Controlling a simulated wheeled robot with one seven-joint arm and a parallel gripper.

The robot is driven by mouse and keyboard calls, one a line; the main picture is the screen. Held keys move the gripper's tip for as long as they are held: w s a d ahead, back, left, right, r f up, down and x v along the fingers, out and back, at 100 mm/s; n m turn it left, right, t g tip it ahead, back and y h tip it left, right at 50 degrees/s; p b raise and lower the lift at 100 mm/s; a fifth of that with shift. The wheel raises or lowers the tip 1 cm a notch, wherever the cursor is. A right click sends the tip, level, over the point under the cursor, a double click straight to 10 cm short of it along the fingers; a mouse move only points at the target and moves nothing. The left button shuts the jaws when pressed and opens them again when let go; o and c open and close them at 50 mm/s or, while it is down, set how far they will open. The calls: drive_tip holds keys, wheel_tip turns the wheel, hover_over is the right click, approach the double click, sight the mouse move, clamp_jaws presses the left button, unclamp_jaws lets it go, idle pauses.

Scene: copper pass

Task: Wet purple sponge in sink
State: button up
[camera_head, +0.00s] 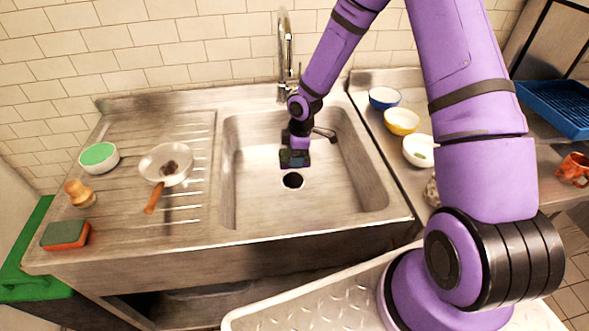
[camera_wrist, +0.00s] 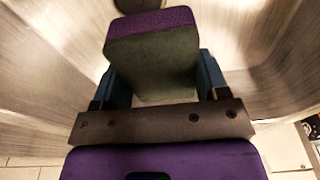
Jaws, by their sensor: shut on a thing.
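In the wrist view my gripper (camera_wrist: 155,88) is shut on the purple sponge (camera_wrist: 151,22), a block with a purple layer and a dark green-grey face. In the head view my gripper (camera_head: 295,160) reaches down into the steel sink (camera_head: 345,190), just behind the round drain (camera_head: 293,181). The sponge is hard to make out there, a small dark purple patch at the gripper's tip. The faucet (camera_head: 285,50) rises behind the sink, and my arm passes close to its right. I cannot tell whether water runs or whether the sponge touches the sink floor.
The left drainboard holds a green-and-orange sponge (camera_head: 66,235), a wooden brush (camera_head: 79,193), a bowl with green inside (camera_head: 99,157) and a small pan (camera_head: 167,164). Blue (camera_head: 384,97), yellow (camera_head: 401,120) and white (camera_head: 418,150) bowls stand right of the sink.

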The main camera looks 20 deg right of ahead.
drive_tip(key=shift+r, duration=3.75)
wheel_tip(320, 180, up, 4)
drive_tip(key=shift+f, duration=0.1)
idle(0.4)
drive_tip(key=d+f+m+h, duration=0.1)
drive_tip(key=d+f+m, duration=0.2)
drive_tip(key=m, duration=0.4)
drive_tip(key=w+d+f+m+t, duration=0.1)
drive_tip(key=d+f+m, duration=0.3)
drive_tip(key=f+m, duration=0.2)
drive_tip(key=shift+w+m+h, duration=0.15)
drive_tip(key=shift+m+h, duration=0.25)
drive_tip(key=shift+m, duration=0.8)
